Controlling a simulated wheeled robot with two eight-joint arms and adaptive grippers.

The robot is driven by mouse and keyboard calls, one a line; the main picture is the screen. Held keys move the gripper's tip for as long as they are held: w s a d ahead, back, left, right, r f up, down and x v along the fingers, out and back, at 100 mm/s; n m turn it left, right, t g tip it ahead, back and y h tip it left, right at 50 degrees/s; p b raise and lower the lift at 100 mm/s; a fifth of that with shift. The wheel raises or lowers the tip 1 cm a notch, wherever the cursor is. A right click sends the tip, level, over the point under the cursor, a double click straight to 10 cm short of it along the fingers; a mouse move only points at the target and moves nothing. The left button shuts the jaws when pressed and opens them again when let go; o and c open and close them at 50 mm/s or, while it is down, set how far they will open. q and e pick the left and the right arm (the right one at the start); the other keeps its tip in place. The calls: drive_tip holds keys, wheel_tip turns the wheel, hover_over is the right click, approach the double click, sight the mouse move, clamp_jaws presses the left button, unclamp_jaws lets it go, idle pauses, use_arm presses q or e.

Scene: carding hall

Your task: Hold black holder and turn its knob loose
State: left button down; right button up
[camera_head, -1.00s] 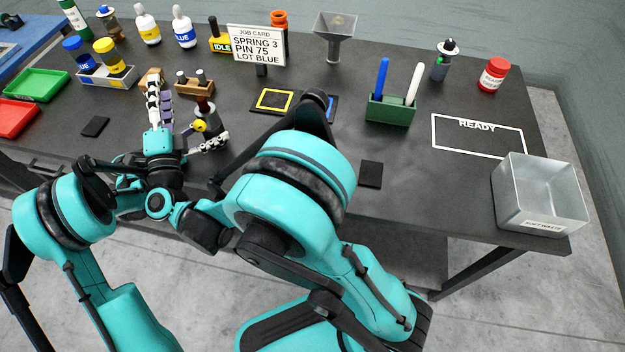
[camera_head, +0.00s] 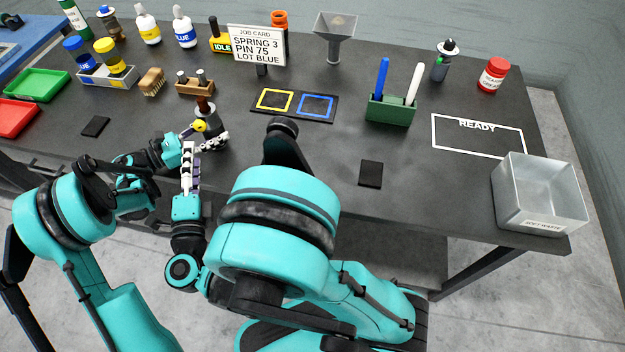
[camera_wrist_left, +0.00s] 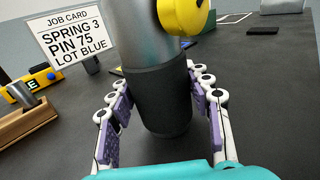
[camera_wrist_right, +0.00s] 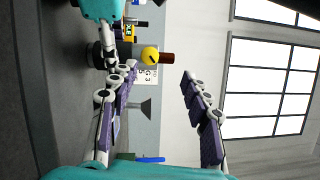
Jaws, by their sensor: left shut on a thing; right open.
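The black holder (camera_head: 213,128) stands upright on the dark table, left of centre in the head view. It has a grey metal body, a brown top and a yellow knob (camera_head: 200,125) on its side. In the left wrist view, my left gripper (camera_wrist_left: 160,92) is shut around the holder's black lower part (camera_wrist_left: 162,100), with the yellow knob (camera_wrist_left: 187,14) above. My right gripper (camera_head: 189,150) is open and empty, on the near side of the holder. In the right wrist view, the knob (camera_wrist_right: 150,56) shows beyond the open fingers (camera_wrist_right: 158,73), with nothing between them.
A wooden brush (camera_head: 152,82), a wooden block with pegs (camera_head: 195,87) and the job card (camera_head: 258,46) stand behind the holder. A black tray with yellow and blue squares (camera_head: 293,105) lies to the right. A dark pad (camera_head: 96,126) lies left.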

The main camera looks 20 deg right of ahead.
drive_tip(key=w+r+n+y, duration=0.4)
drive_tip(key=r+n+y, duration=0.7)
drive_tip(key=r+n, duration=0.35)
drive_tip(key=s+d+f+n+g+h, duration=0.2)
drive_tip(key=s+d+f, duration=0.3)
drive_tip(key=d, duration=0.3)
drive_tip(key=s+d+f+n+g+h, duration=0.2)
drive_tip(key=s+d+f+n+g, duration=0.1)
drive_tip(key=s+d+f+g, duration=0.2)
drive_tip(key=s+d+f+n+g+h, duration=0.1)
drive_tip(key=s+d+f+n+g, duration=0.2)
drive_tip(key=s+d+f, duration=0.4)
drive_tip(key=shift+s+d+f+g+h, duration=0.15)
drive_tip(key=shift+d+f, duration=0.15)
drive_tip(key=shift+d, duration=0.3)
drive_tip(key=shift+d+f+g+h, duration=0.1)
drive_tip(key=shift+d+f+g, duration=0.15)
drive_tip(key=shift+d, duration=0.35)
drive_tip(key=shift+s+d+f+g+h, duration=0.15)
drive_tip(key=shift+d+f, duration=0.15)
drive_tip(key=shift+d, duration=0.3)
drive_tip(key=shift+w, duration=0.1)
